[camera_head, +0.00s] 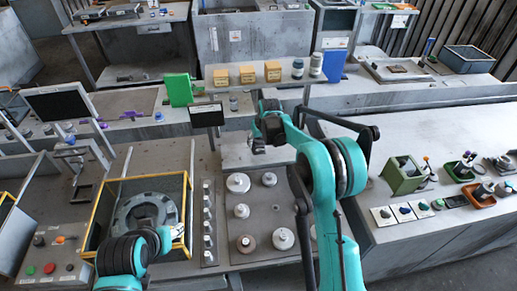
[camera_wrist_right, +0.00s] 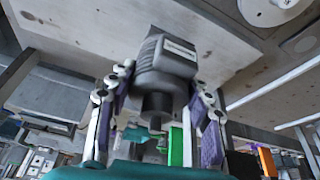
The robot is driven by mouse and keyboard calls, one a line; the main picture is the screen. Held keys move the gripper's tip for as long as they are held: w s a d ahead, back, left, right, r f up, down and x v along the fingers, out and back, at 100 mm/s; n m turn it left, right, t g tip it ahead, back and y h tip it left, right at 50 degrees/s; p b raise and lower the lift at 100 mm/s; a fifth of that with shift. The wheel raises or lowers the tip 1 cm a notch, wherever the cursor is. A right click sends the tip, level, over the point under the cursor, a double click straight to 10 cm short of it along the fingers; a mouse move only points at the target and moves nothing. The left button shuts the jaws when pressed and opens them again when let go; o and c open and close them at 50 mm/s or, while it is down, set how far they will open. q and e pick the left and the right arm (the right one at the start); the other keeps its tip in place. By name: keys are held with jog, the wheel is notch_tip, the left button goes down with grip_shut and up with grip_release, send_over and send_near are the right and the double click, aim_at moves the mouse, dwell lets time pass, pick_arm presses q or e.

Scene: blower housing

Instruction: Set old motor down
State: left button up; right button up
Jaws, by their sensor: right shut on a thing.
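My right gripper (camera_wrist_right: 158,112) is shut on the old motor (camera_wrist_right: 165,65), a grey ribbed body with a pale label and a dark shaft end. One finger lies along each side of it. In the right wrist view a pale flat surface lies close beyond the motor; I cannot tell whether they touch. In the head view my right gripper (camera_head: 258,143) is over the back of the grey bench plate, and the motor is not clearly distinguishable there.
A round grey housing (camera_head: 122,218) sits in a yellow-edged box (camera_head: 186,215) at left. Several pale discs and knobs stand on the plate (camera_head: 262,215) in front of my right gripper. A small dark screen (camera_head: 207,116) and a green panel (camera_head: 178,90) stand behind.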

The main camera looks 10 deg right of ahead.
aim_at(258, 148)
jog(key=shift+f+b, duration=0.45)
jog(key=shift+f, duration=1.55)
jog(key=shift+f, duration=0.1)
jog(key=o, duration=1.5)
